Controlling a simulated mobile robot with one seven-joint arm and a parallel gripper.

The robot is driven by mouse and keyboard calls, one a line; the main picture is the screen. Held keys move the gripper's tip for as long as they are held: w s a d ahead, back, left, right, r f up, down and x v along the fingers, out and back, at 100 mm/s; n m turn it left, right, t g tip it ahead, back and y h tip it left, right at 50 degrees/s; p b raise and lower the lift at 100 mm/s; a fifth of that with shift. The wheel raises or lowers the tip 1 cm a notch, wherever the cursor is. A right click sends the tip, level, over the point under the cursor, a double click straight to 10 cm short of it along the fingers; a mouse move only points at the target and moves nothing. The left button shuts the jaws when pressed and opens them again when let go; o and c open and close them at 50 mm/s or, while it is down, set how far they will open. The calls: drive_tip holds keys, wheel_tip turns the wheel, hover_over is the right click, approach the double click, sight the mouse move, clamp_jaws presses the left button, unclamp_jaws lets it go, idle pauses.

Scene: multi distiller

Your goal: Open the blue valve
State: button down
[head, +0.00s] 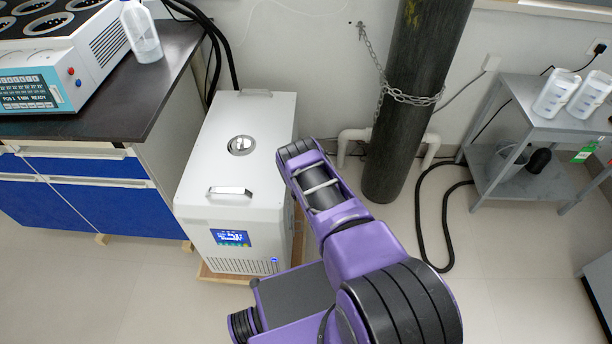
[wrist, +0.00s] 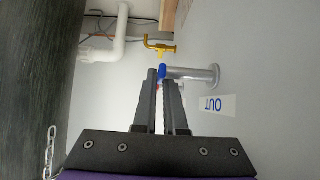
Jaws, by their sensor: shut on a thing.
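The blue valve (wrist: 162,71) shows in the wrist view as a small blue piece at the fingertips, beside a short silver pipe (wrist: 192,75). My gripper (wrist: 161,78) is shut on the blue valve, with its two dark fingers on either side of it. The fingers hide most of the valve, so its turn angle cannot be told. In the head view my arm reaches down behind the white chiller box (head: 250,140); the gripper and the valve are hidden there.
A yellow tap (wrist: 160,46) sits just beyond the fingertips, and a white pipe (wrist: 105,50) is to its left. An OUT label (wrist: 216,105) is on the white surface. A dark cylinder (head: 408,110) with a chain (head: 410,97) stands right of my arm. A grey cart (head: 540,125) is farther right.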

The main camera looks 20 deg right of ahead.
drive_tip(key=shift+r, duration=0.1)
idle(0.3)
drive_tip(key=c, duration=1)
unclamp_jaws()
drive_tip(key=shift+s+a+r+t, duration=0.15)
drive_tip(key=shift+s+r+t, duration=0.05)
drive_tip(key=shift+r+t, duration=0.1)
drive_tip(key=p+v, duration=0.3)
drive_tip(key=v, duration=0.8)
drive_tip(key=shift+s+a+p, duration=0.1)
drive_tip(key=shift+a+p, duration=0.05)
drive_tip(key=shift+p, duration=0.25)
